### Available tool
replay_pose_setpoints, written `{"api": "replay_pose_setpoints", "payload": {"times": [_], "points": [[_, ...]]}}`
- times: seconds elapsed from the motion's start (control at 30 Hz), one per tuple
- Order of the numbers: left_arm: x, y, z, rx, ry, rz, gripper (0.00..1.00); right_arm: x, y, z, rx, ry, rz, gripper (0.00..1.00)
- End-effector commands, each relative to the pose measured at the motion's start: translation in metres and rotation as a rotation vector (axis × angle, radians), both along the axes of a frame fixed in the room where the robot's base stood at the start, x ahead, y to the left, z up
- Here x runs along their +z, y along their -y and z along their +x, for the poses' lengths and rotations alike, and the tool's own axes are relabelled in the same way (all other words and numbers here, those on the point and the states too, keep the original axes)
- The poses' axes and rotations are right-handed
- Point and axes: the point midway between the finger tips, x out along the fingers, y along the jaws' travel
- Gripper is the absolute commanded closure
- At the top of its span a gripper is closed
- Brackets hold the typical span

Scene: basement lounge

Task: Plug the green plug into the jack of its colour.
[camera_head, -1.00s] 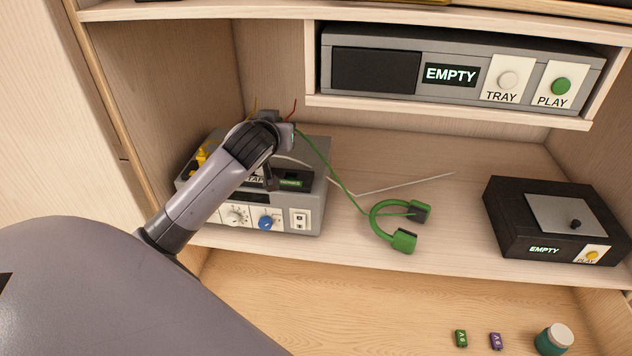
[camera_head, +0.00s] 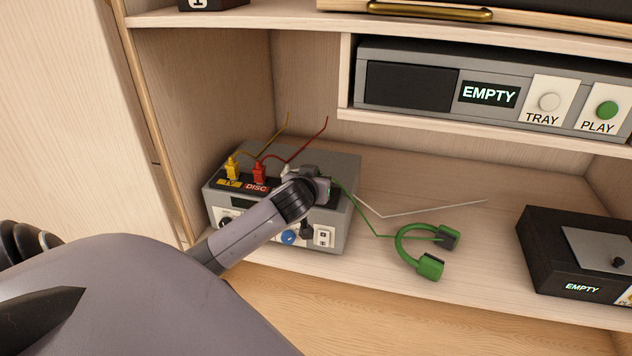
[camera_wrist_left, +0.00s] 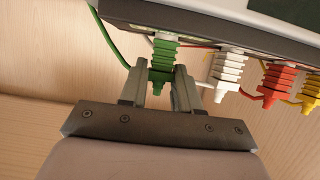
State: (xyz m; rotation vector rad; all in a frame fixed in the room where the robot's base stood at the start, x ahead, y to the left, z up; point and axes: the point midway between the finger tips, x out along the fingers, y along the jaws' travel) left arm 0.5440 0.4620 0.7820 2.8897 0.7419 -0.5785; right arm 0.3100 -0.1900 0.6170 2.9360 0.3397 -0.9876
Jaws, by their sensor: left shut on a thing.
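My left gripper (camera_head: 322,188) is over the right part of the grey box (camera_head: 340,232). In the left wrist view, its fingers (camera_wrist_left: 160,82) are shut on the green plug (camera_wrist_left: 163,62). The plug's far end is at the dark jack panel (camera_wrist_left: 190,25), in line with the other plugs; I cannot tell how deep it sits. A green cord (camera_head: 362,215) runs from there to green headphones (camera_head: 430,266) on the shelf. The arm hides the green plug and its jack in the head view. My right gripper is not in view.
A yellow plug (camera_head: 232,170), a red plug (camera_head: 258,173) and a white plug (camera_wrist_left: 227,70) sit in the same panel. A black box (camera_head: 575,262) marked EMPTY stands at the right. A grey player (camera_head: 410,88) is above.

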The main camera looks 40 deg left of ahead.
Motion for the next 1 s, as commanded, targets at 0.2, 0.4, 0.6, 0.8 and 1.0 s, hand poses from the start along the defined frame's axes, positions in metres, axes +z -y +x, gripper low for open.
{"api": "replay_pose_setpoints", "payload": {"times": [0.2,0.4,0.6,0.8,1.0], "points": [[0.001,0.0,0.0,0.0,0.003,0.001,1.0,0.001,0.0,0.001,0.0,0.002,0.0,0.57],[-0.003,0.0,0.0,0.0,0.002,0.0,0.52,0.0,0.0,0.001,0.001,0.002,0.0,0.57],[-0.002,0.0,0.0,0.0,0.001,0.0,0.43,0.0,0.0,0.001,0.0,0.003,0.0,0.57],[0.003,0.0,0.0,0.0,0.003,0.001,0.43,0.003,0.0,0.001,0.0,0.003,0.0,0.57],[0.009,0.009,-0.015,-0.001,0.002,-0.002,0.43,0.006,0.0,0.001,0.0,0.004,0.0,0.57]]}}
